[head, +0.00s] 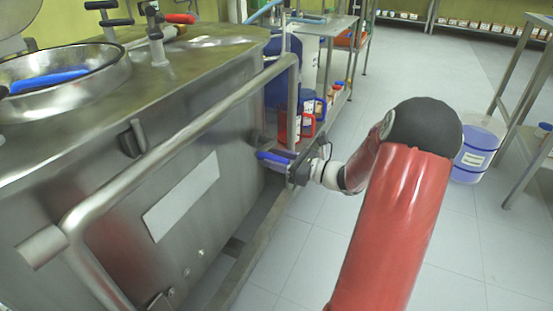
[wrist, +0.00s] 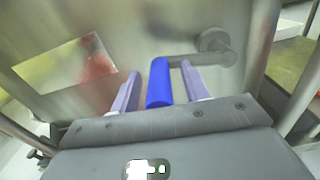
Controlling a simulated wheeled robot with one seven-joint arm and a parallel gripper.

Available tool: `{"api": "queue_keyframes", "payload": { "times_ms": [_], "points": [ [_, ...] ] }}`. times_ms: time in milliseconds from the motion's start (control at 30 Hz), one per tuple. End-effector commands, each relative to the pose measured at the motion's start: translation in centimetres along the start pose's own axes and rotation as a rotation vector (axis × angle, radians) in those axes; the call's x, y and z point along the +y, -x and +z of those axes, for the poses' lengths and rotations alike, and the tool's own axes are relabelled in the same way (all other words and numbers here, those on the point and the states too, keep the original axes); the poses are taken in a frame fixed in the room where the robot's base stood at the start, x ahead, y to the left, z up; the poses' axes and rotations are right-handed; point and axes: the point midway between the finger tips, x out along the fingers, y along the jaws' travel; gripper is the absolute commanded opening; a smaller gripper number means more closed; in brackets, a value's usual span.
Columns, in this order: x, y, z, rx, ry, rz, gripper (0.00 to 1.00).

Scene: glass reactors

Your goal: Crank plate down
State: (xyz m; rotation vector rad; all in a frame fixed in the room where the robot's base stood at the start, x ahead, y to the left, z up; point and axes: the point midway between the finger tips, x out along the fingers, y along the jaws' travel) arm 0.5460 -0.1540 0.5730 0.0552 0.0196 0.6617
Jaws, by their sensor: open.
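A crank with a blue handle (wrist: 160,84) and a grey metal arm (wrist: 190,61) is fixed by a round hub (wrist: 216,42) to the steel vessel's side. The handle also shows in the head view (head: 270,156). My gripper (wrist: 161,84) is open, with one pale finger on each side of the blue handle.
The steel vessel (head: 100,135) fills the left, with a tubular rail (head: 190,130) along its side. A rack (head: 335,95) with bottles and red containers stands behind my gripper. A blue-filled bucket (head: 474,150) stands at the right. The floor between is clear.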

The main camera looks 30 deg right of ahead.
Motion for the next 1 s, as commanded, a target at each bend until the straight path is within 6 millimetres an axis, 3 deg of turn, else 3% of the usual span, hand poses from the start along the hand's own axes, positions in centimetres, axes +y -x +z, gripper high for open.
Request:
{"api": "queue_keyframes", "payload": {
  "times_ms": [267,633,1000],
  "points": [
    [0.02,-0.31,0.01,0.000,0.000,0.001,0.46],
    [-0.02,-0.28,0.03,0.000,0.000,-0.001,0.00],
    [-0.50,0.04,-0.25,-0.001,0.024,-0.004,0.00]
  ]
}}
